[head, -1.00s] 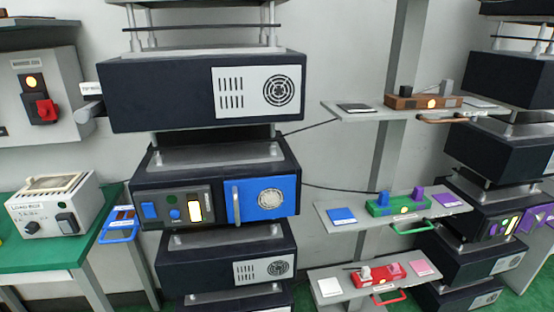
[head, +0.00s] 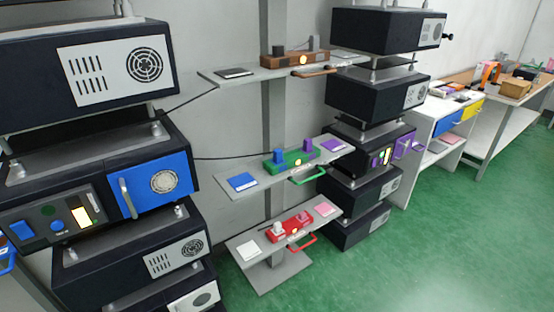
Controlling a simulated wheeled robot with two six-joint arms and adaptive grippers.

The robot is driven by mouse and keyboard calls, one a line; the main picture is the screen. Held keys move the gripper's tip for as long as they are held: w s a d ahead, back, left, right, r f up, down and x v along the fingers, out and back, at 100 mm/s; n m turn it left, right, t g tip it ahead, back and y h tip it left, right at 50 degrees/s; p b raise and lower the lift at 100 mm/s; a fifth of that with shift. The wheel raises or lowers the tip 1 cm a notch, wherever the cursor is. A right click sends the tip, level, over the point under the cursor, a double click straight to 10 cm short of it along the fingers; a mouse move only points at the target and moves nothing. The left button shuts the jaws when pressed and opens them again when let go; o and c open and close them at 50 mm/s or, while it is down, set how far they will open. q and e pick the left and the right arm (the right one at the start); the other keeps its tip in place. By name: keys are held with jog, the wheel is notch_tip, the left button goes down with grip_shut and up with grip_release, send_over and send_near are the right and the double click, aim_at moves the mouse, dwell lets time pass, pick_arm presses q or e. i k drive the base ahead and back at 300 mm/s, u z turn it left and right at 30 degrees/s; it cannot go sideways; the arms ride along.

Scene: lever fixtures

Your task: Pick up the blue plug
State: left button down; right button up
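A small blue plug (head: 279,156) stands upright at the left end of a green base (head: 290,160) on the middle shelf (head: 226,183). A purple plug (head: 306,146) stands at the right end of the same base. A flat blue pad (head: 242,181) lies to the left on that shelf, and a purple pad (head: 331,146) lies to the right. A green handle (head: 309,177) sticks out at the shelf's front. Neither of my grippers is in view.
A brown base (head: 294,57) sits on the shelf above, a red base (head: 289,229) on the shelf below. Black equipment racks stand left (head: 90,70) and right (head: 375,95) of the shelves. Green floor (head: 440,230) is clear at the right.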

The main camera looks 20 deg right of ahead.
aim_at(278, 154)
jog(key=z, duration=0.4)
jog(key=k, duration=0.45)
jog(key=z, duration=1.65)
jog(key=i, duration=1.3)
jog(key=u, duration=0.25)
